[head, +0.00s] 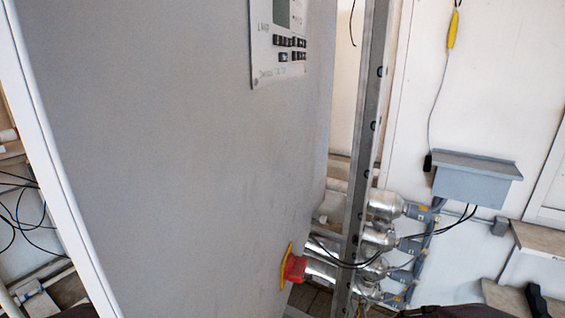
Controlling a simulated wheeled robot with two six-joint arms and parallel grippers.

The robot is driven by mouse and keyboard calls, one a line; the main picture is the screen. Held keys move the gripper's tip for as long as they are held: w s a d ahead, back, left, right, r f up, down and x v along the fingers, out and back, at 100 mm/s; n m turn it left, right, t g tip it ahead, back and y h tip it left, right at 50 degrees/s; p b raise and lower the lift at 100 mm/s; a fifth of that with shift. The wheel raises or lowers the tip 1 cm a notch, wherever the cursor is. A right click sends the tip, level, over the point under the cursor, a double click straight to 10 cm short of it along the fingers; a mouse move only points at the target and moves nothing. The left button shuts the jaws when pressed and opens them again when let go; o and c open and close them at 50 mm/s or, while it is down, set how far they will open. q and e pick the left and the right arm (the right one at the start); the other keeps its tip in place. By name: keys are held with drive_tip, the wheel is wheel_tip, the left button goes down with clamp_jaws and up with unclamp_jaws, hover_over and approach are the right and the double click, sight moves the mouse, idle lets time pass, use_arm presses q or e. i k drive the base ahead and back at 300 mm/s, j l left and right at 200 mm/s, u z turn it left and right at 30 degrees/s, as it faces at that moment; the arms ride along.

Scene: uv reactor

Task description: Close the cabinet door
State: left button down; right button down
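A large grey cabinet door (170,150) fills the left and middle of the head view. It carries a control panel (281,50) with a small screen and dark buttons near its top. A red knob (295,268) on a yellow plate sticks out low near its right edge. A pale edge strip (50,170) runs down its left side. I cannot tell how far the door stands open, and its hinges and latch do not show. Neither of my grippers is in view; only dark shapes show at the bottom edge.
A perforated metal post (367,130) stands right of the door, with silver cylinders (384,205) and black cables beside it. A grey box (476,180) hangs on the white wall (490,70). Loose cables and pipes lie at far left. A ledge (540,238) is at lower right.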

sight(170, 147)
drive_tip(key=k+l+u, duration=0.2)
drive_tip(key=l, duration=0.25)
drive_tip(key=k+l+u, duration=0.25)
drive_tip(key=k+l, duration=0.15)
drive_tip(key=k+l+z, duration=0.1)
drive_tip(key=k+l, duration=0.05)
drive_tip(key=l, duration=0.05)
